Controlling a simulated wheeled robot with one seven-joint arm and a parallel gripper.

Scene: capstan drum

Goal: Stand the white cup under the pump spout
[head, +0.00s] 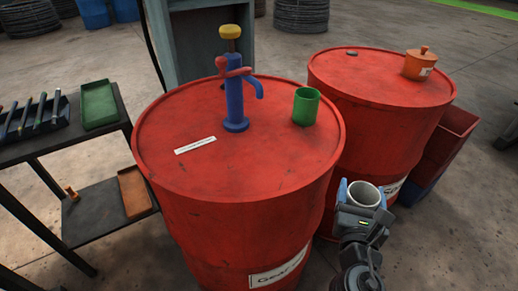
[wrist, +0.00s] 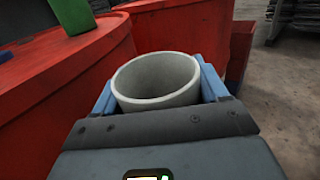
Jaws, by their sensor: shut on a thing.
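The white cup (head: 364,194) is held upright in my gripper (head: 362,190), in front of the drums and off to the right of the near drum's rim. In the wrist view the cup (wrist: 157,80) sits between the blue fingers of my gripper (wrist: 160,92), its open mouth facing up and empty inside. The pump (head: 235,90) stands on the near red drum's top (head: 190,115). It has a blue body, a red collar and a yellow knob. Its blue spout (head: 258,88) points right and down, with bare drum top below it.
A green cup (head: 305,108) stands on the near drum, right of the spout; its lower part shows in the wrist view (wrist: 72,14). A white label strip (head: 195,145) lies left of the pump. A second drum (head: 375,85) bears an orange lidded pot (head: 419,65). A shelf (head: 105,205) stands left.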

